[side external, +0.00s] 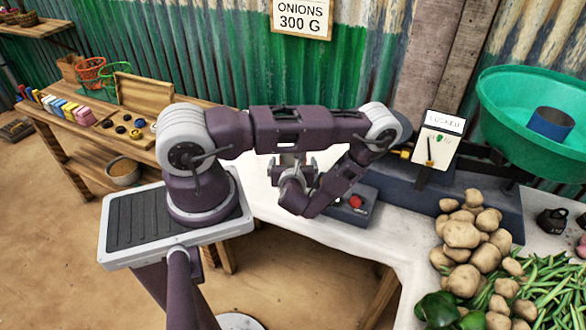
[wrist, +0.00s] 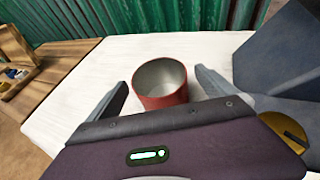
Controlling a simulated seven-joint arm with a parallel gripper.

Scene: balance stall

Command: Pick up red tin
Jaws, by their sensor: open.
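The red tin (wrist: 168,99) stands upright on the white tabletop in the wrist view. It is open at the top, with a pale grey, empty-looking inside. My gripper (wrist: 161,80) is open, with one finger to the left of the tin and the other to the right. Clear gaps show between the fingers and the tin, and nothing is held. The tin's lower front is partly hidden by my gripper's body. In the side external view I cannot make out the tin; my arm covers that part of the table.
A blue-grey scale body (wrist: 278,50) stands close on the right in the wrist view. The scale has a green pan (side external: 500,95) holding a blue tin (side external: 550,123), and a "LOCKED" sign (side external: 445,122). Potatoes (side external: 462,235) and green beans (side external: 550,275) lie front right. Corrugated wall (wrist: 130,18) stands behind.

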